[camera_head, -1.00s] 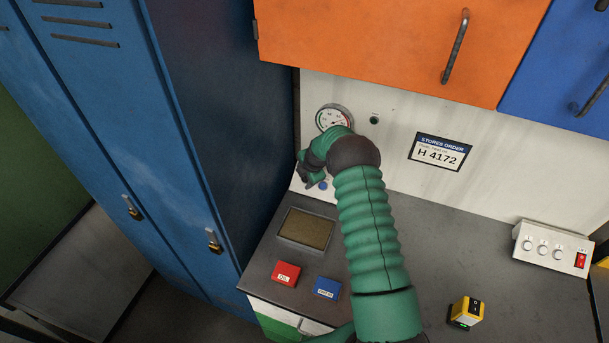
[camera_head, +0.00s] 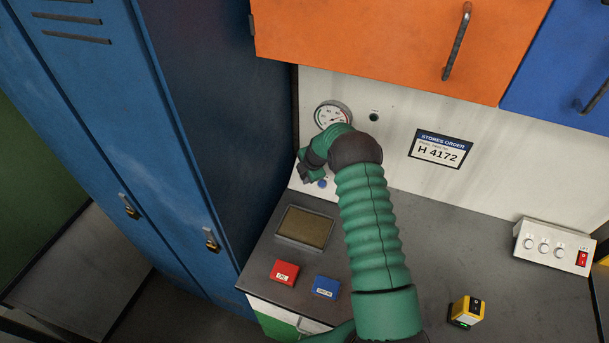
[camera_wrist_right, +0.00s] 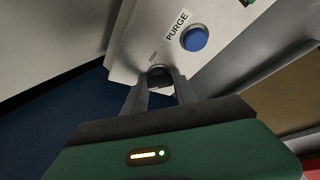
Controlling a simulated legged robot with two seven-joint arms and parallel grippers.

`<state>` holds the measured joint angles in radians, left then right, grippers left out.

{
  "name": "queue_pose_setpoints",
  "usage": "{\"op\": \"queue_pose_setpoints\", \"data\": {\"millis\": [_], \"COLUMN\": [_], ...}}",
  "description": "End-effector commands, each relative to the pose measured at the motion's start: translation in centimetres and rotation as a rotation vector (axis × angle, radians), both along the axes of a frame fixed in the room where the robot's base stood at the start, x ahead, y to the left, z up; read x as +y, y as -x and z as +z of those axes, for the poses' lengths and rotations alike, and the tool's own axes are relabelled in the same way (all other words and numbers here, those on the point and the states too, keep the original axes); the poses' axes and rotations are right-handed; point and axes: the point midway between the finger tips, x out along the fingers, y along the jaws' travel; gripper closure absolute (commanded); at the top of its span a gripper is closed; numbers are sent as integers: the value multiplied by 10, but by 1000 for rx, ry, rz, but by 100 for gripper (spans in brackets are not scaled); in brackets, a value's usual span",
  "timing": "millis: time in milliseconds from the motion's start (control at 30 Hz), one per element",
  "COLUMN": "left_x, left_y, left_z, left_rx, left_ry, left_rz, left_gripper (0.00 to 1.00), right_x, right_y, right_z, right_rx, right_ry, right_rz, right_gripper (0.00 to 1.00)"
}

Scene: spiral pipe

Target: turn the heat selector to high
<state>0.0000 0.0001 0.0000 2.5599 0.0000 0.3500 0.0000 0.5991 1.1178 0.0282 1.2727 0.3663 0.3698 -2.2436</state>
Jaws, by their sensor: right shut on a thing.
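My right gripper (camera_head: 306,176) is at the small sloped panel in the back left corner of the bench. In the right wrist view its two fingers (camera_wrist_right: 160,88) are shut on a dark round knob (camera_wrist_right: 160,73), which appears to be the heat selector. My left gripper is not in view.
A round gauge (camera_head: 332,115) is on the wall above the panel. A framed tray (camera_head: 283,236), a red block (camera_head: 284,272), a blue block (camera_head: 326,287) and a yellow switch box (camera_head: 467,311) are on the bench. Blue lockers (camera_head: 150,160) stand close on the left.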

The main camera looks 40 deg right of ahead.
Motion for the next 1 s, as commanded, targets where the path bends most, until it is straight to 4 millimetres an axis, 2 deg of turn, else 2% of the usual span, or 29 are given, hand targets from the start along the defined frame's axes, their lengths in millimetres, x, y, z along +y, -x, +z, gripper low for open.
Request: {"op": "queue_pose_setpoints", "data": {"millis": [367, 700, 1000], "left_x": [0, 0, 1], "left_y": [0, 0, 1], "left_z": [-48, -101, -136], "left_rx": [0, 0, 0], "left_ry": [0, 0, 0], "left_rz": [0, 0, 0], "left_gripper": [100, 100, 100], "right_x": [2, 4, 6], "right_y": [0, 1, 1], "right_z": [-6, -6, -5], "right_rx": [-122, -286, -431], "right_ry": [-61, -143, -216], "right_rz": [-188, -447, -678], "right_gripper": [100, 100, 100]}}
